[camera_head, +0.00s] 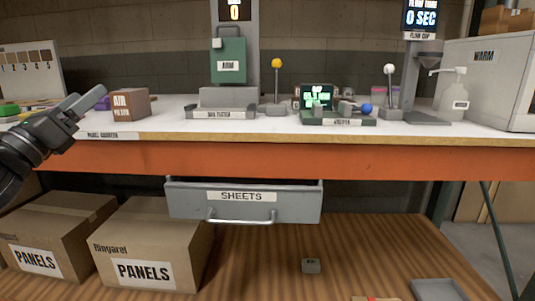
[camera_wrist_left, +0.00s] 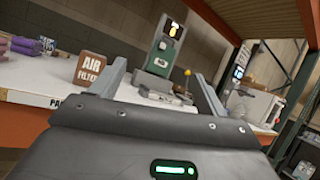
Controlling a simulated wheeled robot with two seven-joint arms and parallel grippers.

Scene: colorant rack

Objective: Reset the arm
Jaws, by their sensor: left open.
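My left gripper (camera_head: 88,101) comes in from the left in the head view, at the front left edge of the white bench top (camera_head: 180,124). Its fingers point up and to the right. In the left wrist view the two fingers of the left gripper (camera_wrist_left: 160,85) stand wide apart with nothing between them. The brown air filter box (camera_head: 130,105) stands just right of the gripper in the head view, apart from it. My right gripper is in neither view.
A drawer labelled sheets (camera_head: 242,197) hangs under the orange beam. Panels boxes (camera_head: 148,240) stand below left.

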